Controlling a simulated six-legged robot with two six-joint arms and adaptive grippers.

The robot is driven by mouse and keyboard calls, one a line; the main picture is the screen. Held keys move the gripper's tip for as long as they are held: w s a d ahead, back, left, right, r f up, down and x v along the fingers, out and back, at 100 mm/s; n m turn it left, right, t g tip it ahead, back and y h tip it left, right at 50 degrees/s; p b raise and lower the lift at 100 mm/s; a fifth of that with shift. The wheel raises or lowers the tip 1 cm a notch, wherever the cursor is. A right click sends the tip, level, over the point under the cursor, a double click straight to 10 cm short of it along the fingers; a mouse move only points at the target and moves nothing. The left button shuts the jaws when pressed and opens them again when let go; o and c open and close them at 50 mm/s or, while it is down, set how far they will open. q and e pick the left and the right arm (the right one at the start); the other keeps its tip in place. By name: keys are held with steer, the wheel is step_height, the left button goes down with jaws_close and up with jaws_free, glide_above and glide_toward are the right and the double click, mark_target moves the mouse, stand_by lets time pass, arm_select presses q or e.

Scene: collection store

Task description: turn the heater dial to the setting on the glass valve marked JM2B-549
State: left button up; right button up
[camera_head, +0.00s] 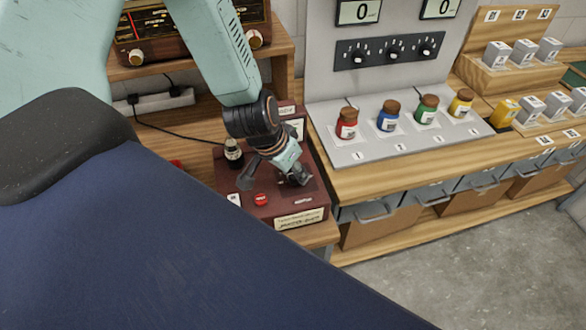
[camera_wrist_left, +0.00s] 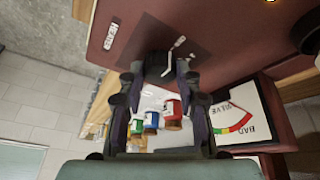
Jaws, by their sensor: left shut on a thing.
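A dark red tester box (camera_head: 262,218) stands on the wooden bench, with a meter and a red button (camera_head: 261,200) on it. My left gripper (camera_head: 276,180) is over its top. In the left wrist view, that gripper (camera_wrist_left: 160,72) is shut on a black dial knob (camera_wrist_left: 158,66), with a finger on each side. The hand mostly hides the knob in the head view. A dark glass valve (camera_head: 233,152) stands upright at the box's far left corner. The marking JM2B-549 cannot be read on anything. My right gripper is not in view.
Red, blue, green and yellow jars (camera_head: 388,117) stand on a grey panel to the right, below several black knobs (camera_head: 392,50). A brown radio (camera_head: 160,30) and a power strip (camera_head: 160,100) are behind. Grey blocks stand on wooden racks at far right.

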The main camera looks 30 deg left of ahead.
arm_select(q)
steer(key=shift+r, duration=0.1)
steer(key=shift+m+p, duration=0.5)
steer(key=shift+w+a+m+h+p, duration=0.1)
steer(key=shift+m+h+p, duration=0.3)
steer(key=shift+m, duration=0.3)
steer(key=shift+w+a+m+g+h, duration=0.1)
steer(key=shift+m+g+h, duration=0.2)
steer(key=shift+m, duration=0.5)
steer(key=shift+w+f+m+h+b, duration=0.1)
steer(key=shift+f+m+h+b, duration=0.15)
steer(key=shift+m+b, duration=0.85)
steer(key=m+g+b, duration=0.1)
steer(key=b, duration=0.2)
steer(key=shift+m+h+b, duration=0.25)
steer(key=shift+m+b, duration=0.05)
steer(key=shift+b, duration=0.05)
steer(key=shift+r+m+b, duration=0.2)
steer(key=shift+m+b, duration=0.4)
steer(key=shift+b, duration=0.5)
